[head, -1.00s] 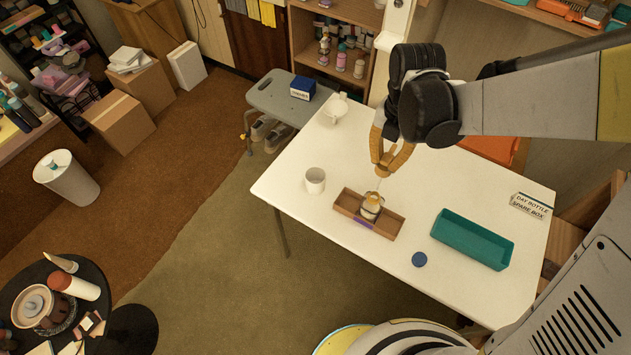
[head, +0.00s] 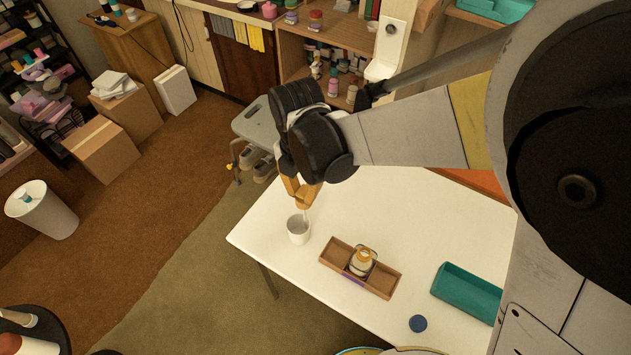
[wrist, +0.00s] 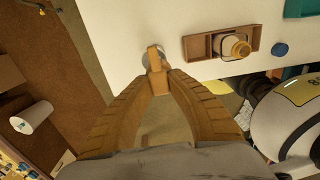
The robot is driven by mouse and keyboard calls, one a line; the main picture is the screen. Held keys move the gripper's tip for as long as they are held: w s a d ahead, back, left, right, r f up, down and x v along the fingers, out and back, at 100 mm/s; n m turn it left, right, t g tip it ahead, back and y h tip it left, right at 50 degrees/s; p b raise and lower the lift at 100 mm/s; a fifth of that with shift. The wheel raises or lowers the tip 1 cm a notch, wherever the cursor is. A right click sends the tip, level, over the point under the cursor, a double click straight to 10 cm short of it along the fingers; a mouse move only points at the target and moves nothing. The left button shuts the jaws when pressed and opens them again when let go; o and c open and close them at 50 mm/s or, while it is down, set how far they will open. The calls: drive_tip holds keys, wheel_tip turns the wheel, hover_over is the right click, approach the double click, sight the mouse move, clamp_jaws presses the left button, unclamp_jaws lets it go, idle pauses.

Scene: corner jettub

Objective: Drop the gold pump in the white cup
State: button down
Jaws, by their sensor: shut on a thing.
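The white cup (head: 298,236) stands upright near the table's left edge. My gripper (head: 302,194) is just above it, shut on the gold pump (wrist: 157,76), which shows between the fingertips in the wrist view. A thin pale stem (head: 308,215) hangs from the fingertips toward the cup's mouth in the head view. I cannot tell whether its tip is inside the rim. The pump and fingertips largely hide the cup in the wrist view. A bottle (head: 361,262) with a gold-coloured neck stands in a wooden tray (head: 335,254), right of the cup.
A teal bin (head: 465,295) and a blue disc (head: 418,323) lie farther right on the white table (head: 410,225). A grey stool (head: 256,122) stands beyond the table's far left edge.

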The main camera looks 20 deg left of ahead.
sight(303, 207)
drive_tip(key=f+b, duration=0.1)
drive_tip(key=f, duration=0.1)
drive_tip(key=f+b, duration=0.3)
drive_tip(key=shift+s+f, duration=0.25)
drive_tip(key=shift+f, duration=0.1)
drive_tip(key=c, duration=1.3)
unclamp_jaws()
wheel_tip(303, 207, up, 12)
drive_tip(key=shift+r, duration=0.1)
